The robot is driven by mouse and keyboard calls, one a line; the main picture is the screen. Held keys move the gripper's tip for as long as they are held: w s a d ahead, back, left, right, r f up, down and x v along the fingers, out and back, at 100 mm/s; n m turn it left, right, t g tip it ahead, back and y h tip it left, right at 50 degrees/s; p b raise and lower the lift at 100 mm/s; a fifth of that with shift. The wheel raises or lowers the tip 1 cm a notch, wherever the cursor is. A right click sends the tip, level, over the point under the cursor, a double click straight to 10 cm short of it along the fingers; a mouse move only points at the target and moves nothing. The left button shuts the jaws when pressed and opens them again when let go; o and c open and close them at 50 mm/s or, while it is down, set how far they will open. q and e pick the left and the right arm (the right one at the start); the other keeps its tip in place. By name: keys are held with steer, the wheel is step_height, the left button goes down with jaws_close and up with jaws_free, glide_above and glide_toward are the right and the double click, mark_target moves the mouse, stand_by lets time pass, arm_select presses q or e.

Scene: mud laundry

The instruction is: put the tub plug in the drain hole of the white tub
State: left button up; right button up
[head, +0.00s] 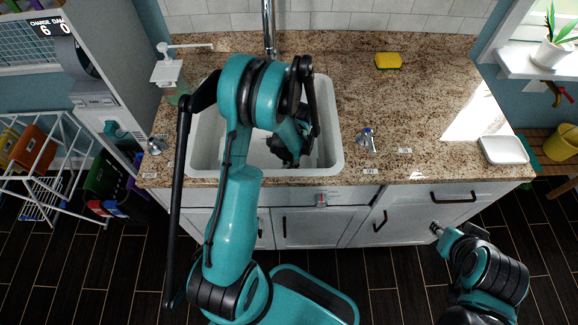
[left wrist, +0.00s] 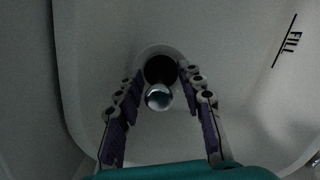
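The white tub (head: 335,158) is set into the granite counter, and its pale inner wall (left wrist: 235,60) fills the left wrist view. My left gripper (head: 292,158) reaches down into it. In the left wrist view my left gripper (left wrist: 160,80) is open, its purple-padded fingers apart on either side of a dark round area (left wrist: 160,68) with a pale ring around it. A shiny round knob (left wrist: 158,97) overlaps the lower edge of this dark area. I cannot tell whether the dark area is the bare drain hole or the tub plug. My right gripper (head: 437,230) is low before the cabinets, away from the tub.
A faucet (head: 269,25) rises behind the tub. A soap pump bottle (head: 172,80) stands left of it, and a small tap handle (head: 367,140) right of it. A yellow sponge (head: 388,61) and a white dish (head: 504,150) lie on the otherwise mostly clear right counter.

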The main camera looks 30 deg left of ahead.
arm_select(q)
steer(key=s+d+r+n+t+p, duration=0.1)
steer(key=d+r+t+p, duration=0.15)
steer(key=r, duration=0.85)
steer(key=s+d+r+n+t+p, duration=0.1)
steer(key=s+d+r+n, duration=0.15)
steer(key=r, duration=0.85)
steer(key=s+d+r+n+t+h, duration=0.1)
steer(key=s+d+r+n+t, duration=0.2)
steer(key=s+d+r+t, duration=0.2)
steer(key=shift+s+d+r+n, duration=0.4)
steer(key=shift+s+r, duration=0.35)
steer(key=shift+s, duration=0.45)
